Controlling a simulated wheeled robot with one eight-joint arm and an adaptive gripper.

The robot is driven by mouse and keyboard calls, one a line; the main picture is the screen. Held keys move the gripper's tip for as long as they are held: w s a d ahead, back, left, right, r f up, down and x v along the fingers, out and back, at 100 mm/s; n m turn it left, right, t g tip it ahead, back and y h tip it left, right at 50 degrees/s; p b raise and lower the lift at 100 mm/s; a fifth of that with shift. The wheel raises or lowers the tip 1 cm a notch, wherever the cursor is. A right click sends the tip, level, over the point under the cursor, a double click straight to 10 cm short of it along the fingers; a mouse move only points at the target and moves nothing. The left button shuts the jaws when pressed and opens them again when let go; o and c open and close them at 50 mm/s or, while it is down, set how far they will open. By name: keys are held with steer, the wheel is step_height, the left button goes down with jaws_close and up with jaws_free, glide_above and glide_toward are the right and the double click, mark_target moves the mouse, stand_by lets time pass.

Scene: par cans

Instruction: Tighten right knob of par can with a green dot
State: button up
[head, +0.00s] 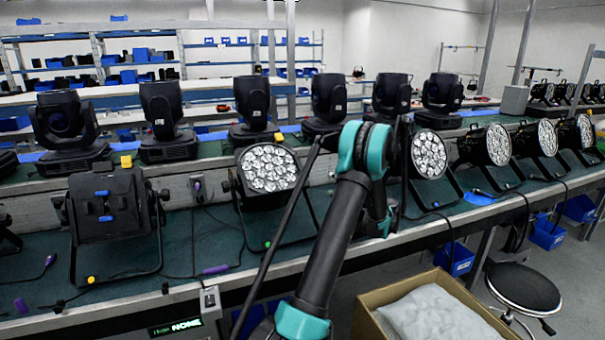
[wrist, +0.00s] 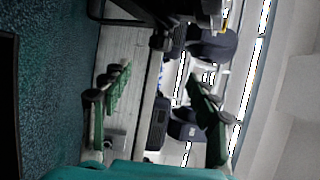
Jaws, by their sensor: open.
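The par can (head: 268,168) with the green dot (head: 267,244) at its foot stands on the bench mat, left of my arm in the head view. Its round lens cluster faces forward and its black yoke stands on the mat. Its right side lies close to a thin dark bar, and I cannot make out the right knob clearly. My gripper (wrist: 161,105) shows in the wrist view with two green fingers wide apart and nothing between them. In the head view my arm hides it. A black fixture part (wrist: 185,12) is at the top of the wrist view; I cannot tell which fixture.
A par can (head: 108,205) with a yellow dot (head: 92,280) stands to the left. Other par cans (head: 429,153) stand right of my arm. Moving-head lights (head: 162,120) line the raised shelf behind. A cardboard box (head: 372,300) and a stool (head: 524,287) are in front.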

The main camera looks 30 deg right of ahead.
steer(key=x, duration=1.6)
steer(key=shift+a, duration=0.1)
steer(key=c, duration=1.2)
